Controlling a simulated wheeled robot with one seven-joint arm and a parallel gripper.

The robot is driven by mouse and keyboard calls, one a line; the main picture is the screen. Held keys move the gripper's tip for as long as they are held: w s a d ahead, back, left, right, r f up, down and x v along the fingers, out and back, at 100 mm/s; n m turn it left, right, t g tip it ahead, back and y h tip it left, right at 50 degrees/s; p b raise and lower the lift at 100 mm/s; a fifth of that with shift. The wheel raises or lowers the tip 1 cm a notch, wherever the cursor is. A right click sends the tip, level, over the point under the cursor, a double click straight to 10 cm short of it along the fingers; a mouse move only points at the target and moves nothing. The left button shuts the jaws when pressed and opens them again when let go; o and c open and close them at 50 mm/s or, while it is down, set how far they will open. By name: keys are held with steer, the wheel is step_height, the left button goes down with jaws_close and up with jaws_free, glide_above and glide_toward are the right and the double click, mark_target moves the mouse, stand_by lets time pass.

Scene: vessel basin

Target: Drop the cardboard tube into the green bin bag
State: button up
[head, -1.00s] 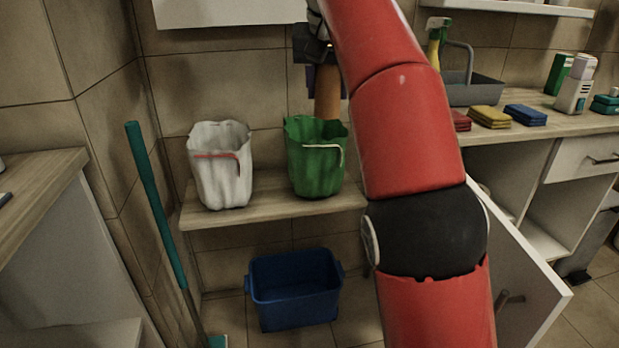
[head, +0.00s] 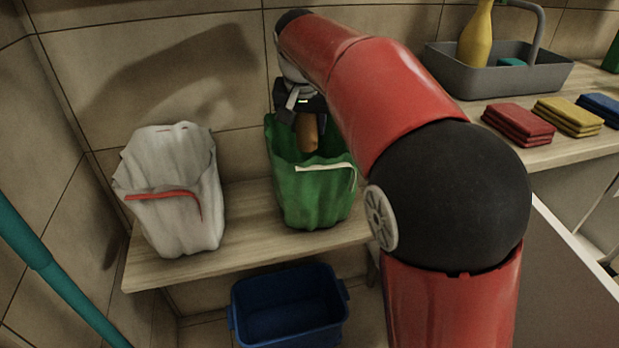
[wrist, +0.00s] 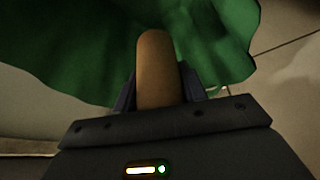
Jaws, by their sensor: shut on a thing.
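The cardboard tube (head: 307,134) is a brown cylinder held by my gripper (head: 305,117), its lower part reaching down into the mouth of the green bin bag (head: 312,197). The green bag stands open on a wooden shelf and has a white tie on its front. In the wrist view the tube (wrist: 157,70) sits between the two fingers of my gripper (wrist: 158,92), with the green bag (wrist: 80,45) behind and around it.
A white bag (head: 172,205) with a red tie stands left of the green bag on the same shelf (head: 240,236). A blue tub (head: 290,305) is below. Sponges (head: 518,124) and a grey caddy (head: 500,78) are on the counter at right. A teal pole (head: 50,275) leans at left.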

step_height(320, 180, down, 9)
steer(key=shift+s+r+b, duration=0.1)
steer(key=shift+r+b, duration=0.1)
steer(key=shift+b, duration=0.2)
steer(key=shift+f+b, duration=0.45)
steer(key=shift+f, duration=0.15)
steer(key=o, duration=1)
